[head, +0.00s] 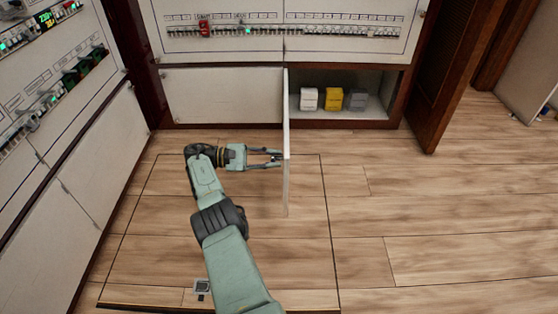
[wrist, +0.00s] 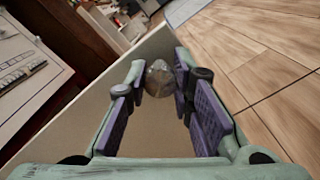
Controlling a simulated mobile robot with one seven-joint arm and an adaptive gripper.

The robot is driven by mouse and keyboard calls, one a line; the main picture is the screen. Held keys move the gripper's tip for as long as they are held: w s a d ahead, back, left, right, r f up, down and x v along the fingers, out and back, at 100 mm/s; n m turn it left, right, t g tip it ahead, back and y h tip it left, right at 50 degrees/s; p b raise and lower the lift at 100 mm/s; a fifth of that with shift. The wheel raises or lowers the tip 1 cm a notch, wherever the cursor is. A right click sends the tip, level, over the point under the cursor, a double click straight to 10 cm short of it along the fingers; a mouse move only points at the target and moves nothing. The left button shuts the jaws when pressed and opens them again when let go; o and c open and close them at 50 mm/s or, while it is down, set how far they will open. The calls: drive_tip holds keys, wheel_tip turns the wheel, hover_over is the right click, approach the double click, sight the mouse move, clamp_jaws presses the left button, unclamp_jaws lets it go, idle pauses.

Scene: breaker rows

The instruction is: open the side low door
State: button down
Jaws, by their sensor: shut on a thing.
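A white low door (head: 286,185) of the back cabinet stands swung out, nearly edge-on in the head view, about square to the cabinet front. In the wrist view its pale panel (wrist: 90,95) slants behind my gripper. My gripper (head: 274,158) is at the door's left face, partway along it. In the wrist view my gripper (wrist: 160,90) has its fingers on both sides of a round grey knob (wrist: 160,77) and is shut on it. The open cupboard (head: 340,112) shows behind the door.
White, yellow and grey boxes (head: 333,99) stand in the cupboard. Closed low panels (head: 222,95) and the left cabinet's panels (head: 75,165) flank my arm. A brown wooden door (head: 460,75) stands at the right. The wooden floor (head: 430,220) right of the white door is clear.

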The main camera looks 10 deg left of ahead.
drive_tip(key=shift+w+a+r, duration=0.1)
drive_tip(key=shift+r, duration=0.15)
drive_tip(key=c, duration=1.7)
unclamp_jaws()
drive_tip(key=o, duration=0.3)
drive_tip(key=shift+f, duration=0.15)
drive_tip(key=shift+o, duration=0.2)
wheel_tip(320, 180, up, 2)
wheel_tip(320, 180, up, 8)
drive_tip(key=shift+r, duration=0.1)
